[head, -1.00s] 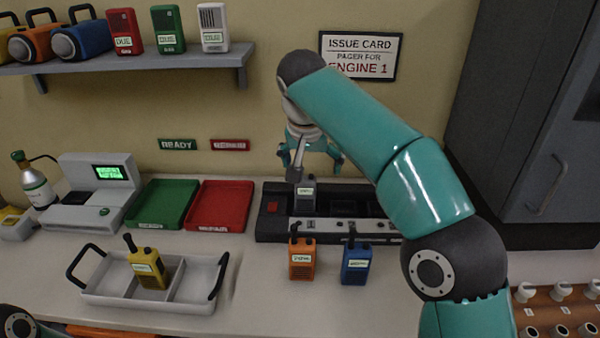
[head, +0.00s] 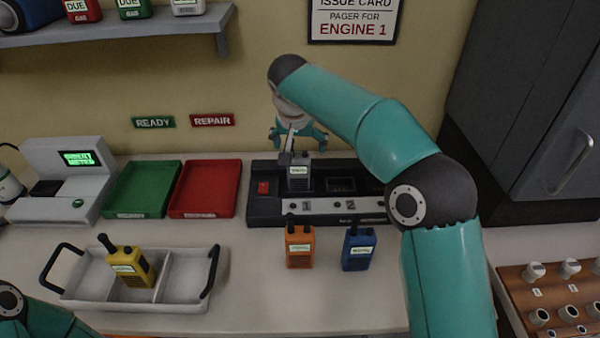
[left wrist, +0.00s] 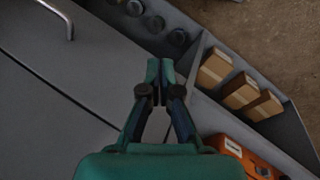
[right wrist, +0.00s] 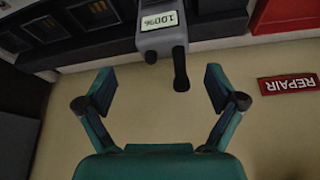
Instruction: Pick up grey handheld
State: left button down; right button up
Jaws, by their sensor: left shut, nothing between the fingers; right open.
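The grey handheld (head: 299,176) stands upright in the left slot of the dark charger (head: 264,208), its label facing front. In the right wrist view the grey handheld (right wrist: 161,32) shows a screen reading 100% and a dark antenna pointing between my fingers. My right gripper (head: 298,135) is open just behind and above it; in the right wrist view the open fingers (right wrist: 158,92) are on either side of the antenna tip, not touching it. My left gripper (left wrist: 160,75) is shut and empty, over a grey surface away from the handheld.
An orange handheld (head: 300,247) and a blue handheld (head: 358,249) stand before the charger. A yellow handheld (head: 130,268) stands in the white carrier (head: 190,291). Green (head: 143,190) and red (head: 205,188) trays lie left. A shelf (head: 120,29) is above, a grey cabinet (head: 530,100) right.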

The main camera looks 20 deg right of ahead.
aim_at(298, 155)
jog(key=shift+a+p+x, duration=0.2)
jog(key=shift+p+x, duration=0.15)
jog(key=shift+x, duration=1.25)
jog(key=shift+a+p+x, duration=0.2)
jog(key=shift+p+x, duration=0.1)
jog(key=shift+x, duration=1.3)
jog(key=shift+s, duration=0.15)
jog(key=c, duration=1.6)
